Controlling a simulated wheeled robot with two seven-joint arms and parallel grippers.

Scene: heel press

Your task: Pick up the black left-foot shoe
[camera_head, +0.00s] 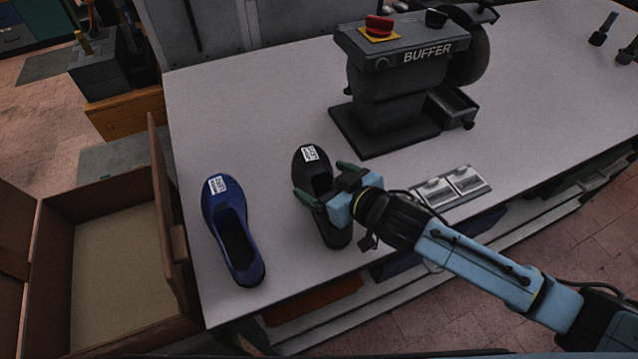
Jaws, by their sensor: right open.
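The black shoe (313,157) lies on the grey table with its toe pointing away and a white label on the toe. My right gripper (321,182) is over the middle of this shoe, its fingers apart, one toward each side of the shoe. I cannot tell whether the fingers touch it. The gripper and wrist hide part of the shoe's middle and heel. My left gripper is not in view.
A blue shoe (234,235) with a white label lies to the left. A buffer machine (390,75) stands behind, and a metal two-part plate (452,190) lies to the right. An open brown box (110,207) is left of the table (270,103).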

